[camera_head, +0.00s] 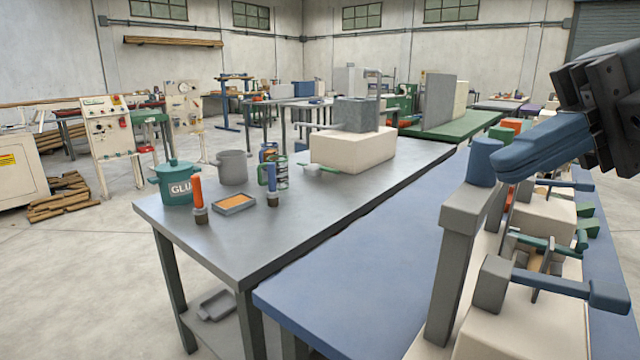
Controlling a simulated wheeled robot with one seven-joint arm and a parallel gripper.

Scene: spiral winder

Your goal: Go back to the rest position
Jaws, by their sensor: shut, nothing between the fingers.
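My gripper (508,166) is at the upper right of the head view, its dark body at the right edge and its blue fingers pointing left and slightly down. The fingers are together with nothing between them. The fingertips appear close to a blue cylinder (483,161) on top of a grey post (455,250) of the winder; I cannot tell whether they touch. The winder (530,335) has a cream base with grey, blue and green parts and stands on the blue table (330,290) at the right. Part of it lies behind my gripper.
A grey table (290,215) at the left bears a teal glue pot (177,185), a grey pot (233,167), brushes, a tray (234,204) and a cream block (352,150). The blue table's left part is bare. Open floor lies at the left.

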